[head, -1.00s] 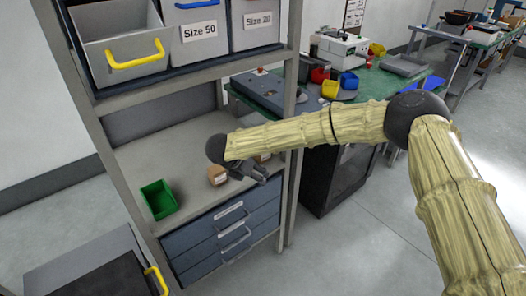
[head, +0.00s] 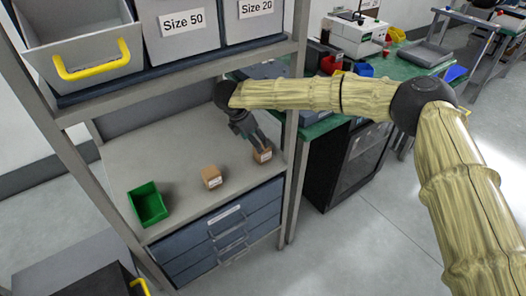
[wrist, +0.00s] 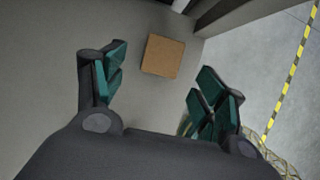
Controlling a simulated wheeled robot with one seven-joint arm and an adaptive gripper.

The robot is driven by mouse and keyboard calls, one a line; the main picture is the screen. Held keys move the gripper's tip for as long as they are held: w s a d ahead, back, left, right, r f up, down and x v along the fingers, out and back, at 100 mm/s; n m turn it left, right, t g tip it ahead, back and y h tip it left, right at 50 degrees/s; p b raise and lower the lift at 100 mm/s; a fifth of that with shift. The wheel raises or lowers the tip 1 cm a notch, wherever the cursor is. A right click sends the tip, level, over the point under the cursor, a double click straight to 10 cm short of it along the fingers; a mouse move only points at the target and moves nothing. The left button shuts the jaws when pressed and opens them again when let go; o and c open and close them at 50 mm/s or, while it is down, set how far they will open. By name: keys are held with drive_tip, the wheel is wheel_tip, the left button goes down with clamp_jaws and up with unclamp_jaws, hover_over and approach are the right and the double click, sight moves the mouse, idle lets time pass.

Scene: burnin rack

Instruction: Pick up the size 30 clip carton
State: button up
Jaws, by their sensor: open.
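Two small brown cartons with white labels stand on the grey rack shelf. The labels are too small to read, so I cannot tell which is size 30. The left carton (head: 212,177) stands free. The right carton (head: 263,155) is near the shelf's right post, at the tips of my gripper (head: 259,143). In the wrist view, the plain brown top of a carton (wrist: 162,56) shows ahead of the open fingers of my gripper (wrist: 164,82), nearer the left finger. There is a visible gap to both fingers.
A green bin (head: 148,204) stands at the shelf's left. Grey bins marked Size 50 (head: 182,20) and Size 20 (head: 256,8) sit on the upper shelf, above my gripper. The rack's right post (head: 293,120) is close to the right carton. Blue drawers (head: 225,238) are below.

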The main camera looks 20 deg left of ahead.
drive_tip(key=shift+p+x, duration=0.9)
drive_tip(key=shift+x, duration=2.9)
drive_tip(key=shift+d+r, duration=0.1)
drive_tip(key=shift+d, duration=0.05)
drive_tip(key=c, duration=1.2)
